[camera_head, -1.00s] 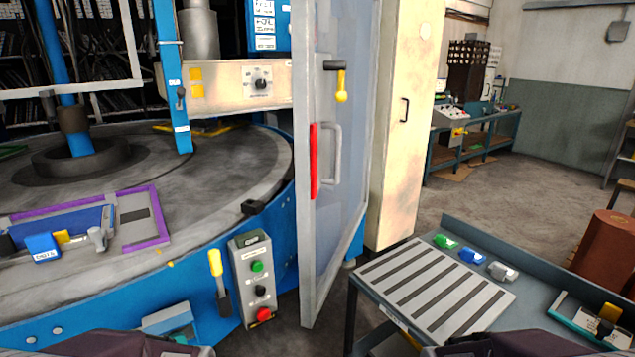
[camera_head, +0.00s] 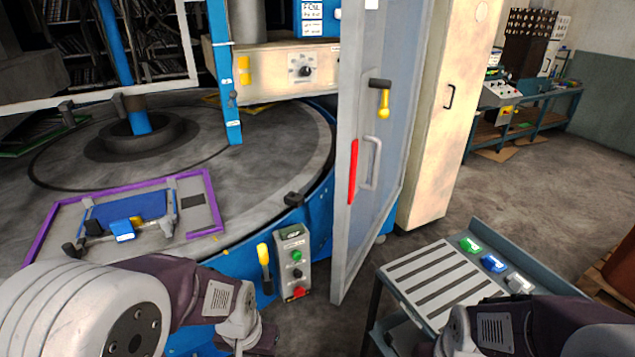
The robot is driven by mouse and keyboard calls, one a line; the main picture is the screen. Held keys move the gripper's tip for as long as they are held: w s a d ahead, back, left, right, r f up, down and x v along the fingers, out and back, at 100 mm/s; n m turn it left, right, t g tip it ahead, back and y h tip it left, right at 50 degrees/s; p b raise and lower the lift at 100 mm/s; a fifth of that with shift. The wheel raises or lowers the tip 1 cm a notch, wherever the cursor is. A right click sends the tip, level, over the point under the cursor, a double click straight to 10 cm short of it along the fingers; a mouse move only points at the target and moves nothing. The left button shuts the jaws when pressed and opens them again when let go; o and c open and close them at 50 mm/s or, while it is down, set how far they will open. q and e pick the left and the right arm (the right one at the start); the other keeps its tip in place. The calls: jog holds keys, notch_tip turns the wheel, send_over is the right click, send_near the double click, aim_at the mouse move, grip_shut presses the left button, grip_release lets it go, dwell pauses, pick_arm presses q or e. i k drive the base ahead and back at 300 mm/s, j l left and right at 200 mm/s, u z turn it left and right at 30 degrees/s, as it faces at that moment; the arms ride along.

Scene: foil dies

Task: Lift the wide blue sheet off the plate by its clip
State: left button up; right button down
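The wide blue sheet (camera_head: 140,206) lies flat on a grey plate with a purple rim (camera_head: 212,193) on the round table. A blue clip (camera_head: 121,231) with a white label sits at the sheet's near edge, with a small yellow part beside it. Grey metal fittings stand along the near and side edges of the sheet. My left arm comes in at the lower left, in front of the plate. My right arm is at the lower right, over the near part of the side bench. The fingers of both grippers are out of view, and neither arm appears to touch the sheet.
An open door panel (camera_head: 372,230) with a red strip stands right of the round table (camera_head: 270,170). A control box (camera_head: 293,262) with a yellow lever is below the table rim. The slatted bench (camera_head: 440,280) holds green, blue and grey clips. A blue post (camera_head: 225,75) rises behind the plate.

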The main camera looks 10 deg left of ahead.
aim_at(149, 206)
jog(key=u, duration=1.65)
jog(key=i+j, duration=0.1)
